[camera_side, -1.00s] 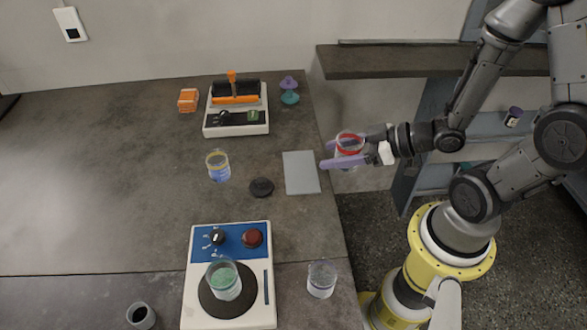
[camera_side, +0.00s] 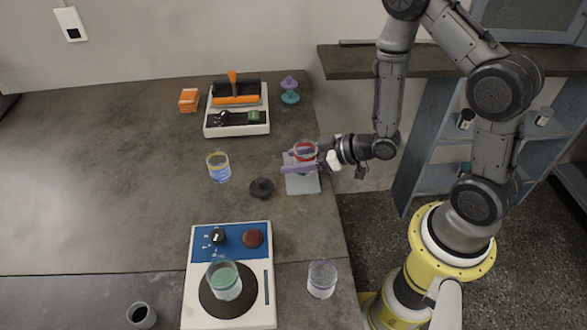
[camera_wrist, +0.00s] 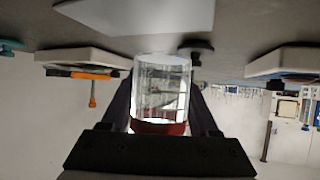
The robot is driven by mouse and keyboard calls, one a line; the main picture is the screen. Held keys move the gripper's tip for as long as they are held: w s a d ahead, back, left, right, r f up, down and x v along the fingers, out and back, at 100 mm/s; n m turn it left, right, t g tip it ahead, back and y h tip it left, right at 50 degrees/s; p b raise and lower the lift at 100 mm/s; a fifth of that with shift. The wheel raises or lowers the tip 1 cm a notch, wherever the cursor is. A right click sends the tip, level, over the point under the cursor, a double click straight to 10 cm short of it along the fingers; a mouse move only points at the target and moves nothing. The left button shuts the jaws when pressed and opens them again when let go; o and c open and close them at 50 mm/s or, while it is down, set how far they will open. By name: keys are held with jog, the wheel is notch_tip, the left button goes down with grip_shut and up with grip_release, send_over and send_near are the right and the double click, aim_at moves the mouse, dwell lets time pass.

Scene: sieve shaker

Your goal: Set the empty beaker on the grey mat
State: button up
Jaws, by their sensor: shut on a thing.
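The empty beaker (camera_side: 305,151), clear with a red band at its rim, is held between the fingers of my gripper (camera_side: 302,158). In the wrist view the beaker (camera_wrist: 162,90) is see-through and empty, with my gripper's dark fingers (camera_wrist: 163,105) on both sides. The grey mat (camera_side: 303,185) lies near the right edge of the table. In the side view the beaker and fingers cover the mat's far part. The mat also shows at the top of the wrist view (camera_wrist: 135,14), apart from the beaker. The exact height of the beaker over the mat is hard to tell.
A beaker with blue contents (camera_side: 218,168) and a black disc with a knob (camera_side: 261,188) stand left of the mat. A stirrer-like device (camera_side: 208,255) carries a beaker with green contents (camera_side: 224,280). Another clear beaker (camera_side: 321,280) stands at front right. The shaker (camera_side: 236,118) is behind.

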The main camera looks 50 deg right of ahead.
aim_at(293, 178)
jog(key=shift+w+f, duration=0.2)
jog(key=shift+f, duration=0.05)
jog(key=shift+w+f, duration=0.1)
jog(key=shift+f, duration=1.5)
jog(key=shift+f, duration=0.2)
jog(key=o, duration=1.4)
